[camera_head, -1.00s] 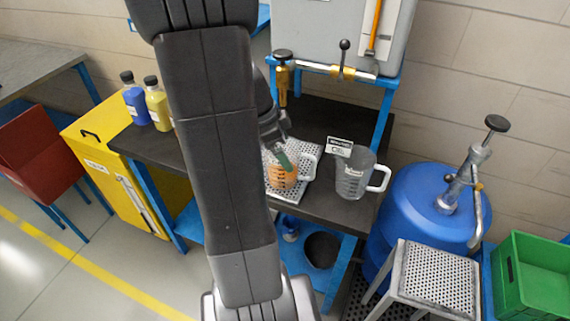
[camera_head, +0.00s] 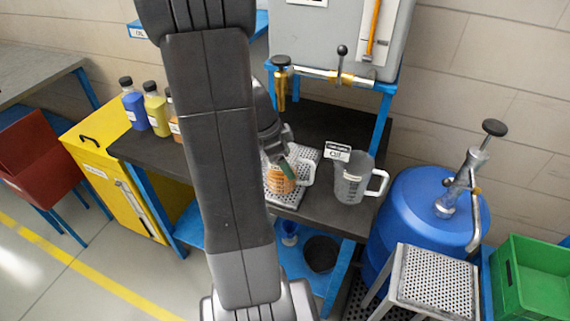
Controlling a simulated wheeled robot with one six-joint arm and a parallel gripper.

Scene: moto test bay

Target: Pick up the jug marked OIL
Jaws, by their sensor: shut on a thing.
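A clear jug with amber liquid (camera_head: 279,182) and a pale handle is on the perforated metal tray on the dark bench, partly behind my arm. Its marking is too small to read surely. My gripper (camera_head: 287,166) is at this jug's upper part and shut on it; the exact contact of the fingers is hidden. Whether the jug's base touches the tray cannot be told. A second jug, clear grey (camera_head: 349,184) with a white handle, stands to the right, apart from my gripper. A small white sign (camera_head: 338,152) behind it seems to read OIL.
The perforated tray (camera_head: 290,200) lies on the dark bench (camera_head: 320,213). A grey tank (camera_head: 335,38) with brass taps stands above. A blue drum (camera_head: 418,210) with a pump is at right. Blue and yellow bottles (camera_head: 157,112) stand left of my arm.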

